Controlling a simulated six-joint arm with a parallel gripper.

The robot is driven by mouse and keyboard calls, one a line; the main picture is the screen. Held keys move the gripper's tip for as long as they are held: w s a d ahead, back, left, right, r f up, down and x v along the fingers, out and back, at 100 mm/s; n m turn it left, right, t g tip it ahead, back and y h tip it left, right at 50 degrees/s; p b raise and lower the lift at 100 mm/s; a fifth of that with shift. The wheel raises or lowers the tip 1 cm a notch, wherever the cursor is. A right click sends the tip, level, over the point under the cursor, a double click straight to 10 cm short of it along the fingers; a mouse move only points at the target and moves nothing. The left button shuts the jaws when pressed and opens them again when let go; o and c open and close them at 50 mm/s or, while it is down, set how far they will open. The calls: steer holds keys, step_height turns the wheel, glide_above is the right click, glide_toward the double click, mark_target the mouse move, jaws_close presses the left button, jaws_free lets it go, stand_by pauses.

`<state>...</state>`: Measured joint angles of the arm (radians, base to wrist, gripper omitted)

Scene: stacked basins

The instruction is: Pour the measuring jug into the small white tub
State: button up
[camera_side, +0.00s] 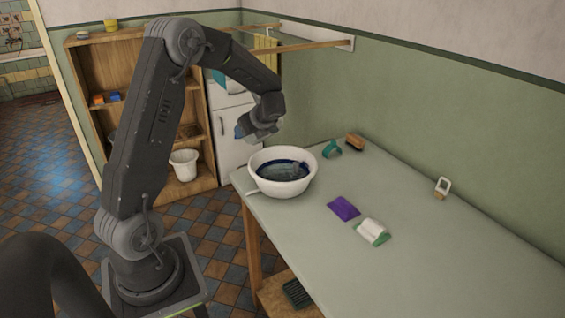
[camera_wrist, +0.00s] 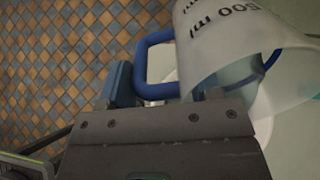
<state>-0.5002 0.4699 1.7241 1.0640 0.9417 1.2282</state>
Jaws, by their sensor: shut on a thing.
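The translucent measuring jug (camera_wrist: 225,40) with black "500 ml" lettering and a blue handle (camera_wrist: 148,70) fills the upper right of the wrist view. My gripper (camera_wrist: 160,95) is shut on the handle. In the side view my gripper (camera_side: 258,133) is above and left of a white round tub (camera_side: 268,185) on the table's far left corner. The tub has a dark blue ring and a bluish interior with a small grey shape in it. The jug is not clearly distinguishable in the side view, and its contents and exact tilt cannot be told.
A purple cloth (camera_side: 343,208), a white-and-green item (camera_side: 371,231), a teal item (camera_side: 331,148) and a brown brush-like item (camera_side: 354,141) lie on the table (camera_side: 450,250). The table's right part is mostly clear.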

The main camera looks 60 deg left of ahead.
steer(key=shift+d+f+y, duration=0.1)
steer(key=shift+f+y, duration=0.5)
steer(key=shift+f, duration=0.1)
stand_by(0.3)
steer(key=shift+w+d+f+g+y+b, duration=0.1)
steer(key=shift+d+f+g+y+b, duration=0.2)
steer(key=shift+y, duration=0.4)
steer(key=shift+d+f+g+y+b, duration=0.1)
steer(key=shift+f+y, duration=0.25)
steer(key=shift+y, duration=0.35)
stand_by(2.5)
